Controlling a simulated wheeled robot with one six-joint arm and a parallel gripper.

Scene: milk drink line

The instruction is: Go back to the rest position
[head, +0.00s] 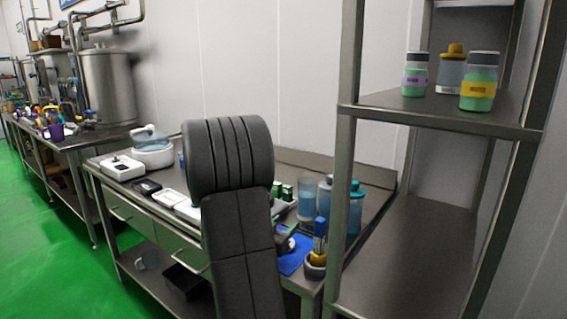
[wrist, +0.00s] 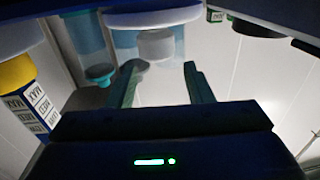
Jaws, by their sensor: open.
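My gripper (wrist: 160,75) shows in the wrist view with its two dark teal fingers spread apart. Nothing is held between them. A small white round piece (wrist: 156,46) shows beyond the gap, under a wide pale rim; I cannot tell how far off it is. In the head view my dark arm stands upright in front of the steel bench (head: 322,162) and hides its middle. My gripper is mostly hidden there, behind the arm.
Clear and teal-lidded containers (head: 355,212) crowd the bench's right end, near a blue mat (head: 296,262) and a yellow-and-blue bottle (head: 319,240). A steel rack (head: 349,130) with jars (head: 479,82) stands close on the right. Green floor (head: 60,255) is open at left.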

